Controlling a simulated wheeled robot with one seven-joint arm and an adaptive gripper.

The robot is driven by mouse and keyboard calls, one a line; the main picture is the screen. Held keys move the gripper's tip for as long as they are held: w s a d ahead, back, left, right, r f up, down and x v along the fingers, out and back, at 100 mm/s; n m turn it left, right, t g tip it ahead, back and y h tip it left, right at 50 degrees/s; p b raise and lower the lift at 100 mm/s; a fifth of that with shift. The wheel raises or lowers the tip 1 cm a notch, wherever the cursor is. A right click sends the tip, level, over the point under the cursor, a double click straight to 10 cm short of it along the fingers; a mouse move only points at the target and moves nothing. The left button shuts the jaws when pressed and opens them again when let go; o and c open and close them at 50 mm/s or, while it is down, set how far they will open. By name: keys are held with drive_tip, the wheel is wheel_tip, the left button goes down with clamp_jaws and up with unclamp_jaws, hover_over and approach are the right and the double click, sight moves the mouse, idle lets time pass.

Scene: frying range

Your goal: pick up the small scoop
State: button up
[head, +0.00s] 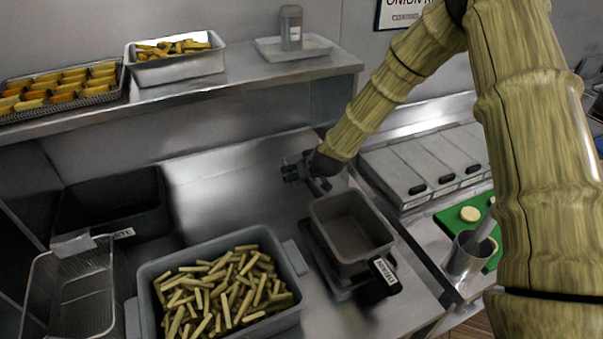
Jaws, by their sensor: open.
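My gripper (301,176) is open and empty. It is above the steel counter, behind the small grey bin. A metal cup (464,259) stands on the right counter beside a green board, with a pale, flat handle-like piece (484,229) rising from it. This may be the small scoop, but I cannot tell, as its lower part is hidden in the cup. My gripper is well to the left of it and apart from it. No other scoop can be made out.
A grey tub (292,318) of cut fries, an empty grey bin (350,232) and a wire basket (68,290) stand on the counter. A steel shelf (250,78) with trays runs behind. Lidded containers (393,178) and a green board (462,213) are at right.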

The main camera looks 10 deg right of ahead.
drive_tip(key=shift+w+a+f, duration=0.1)
drive_tip(key=shift+w+f, duration=0.35)
drive_tip(key=shift+f, duration=0.05)
drive_tip(key=shift+c, duration=0.4)
drive_tip(key=c, duration=1.7)
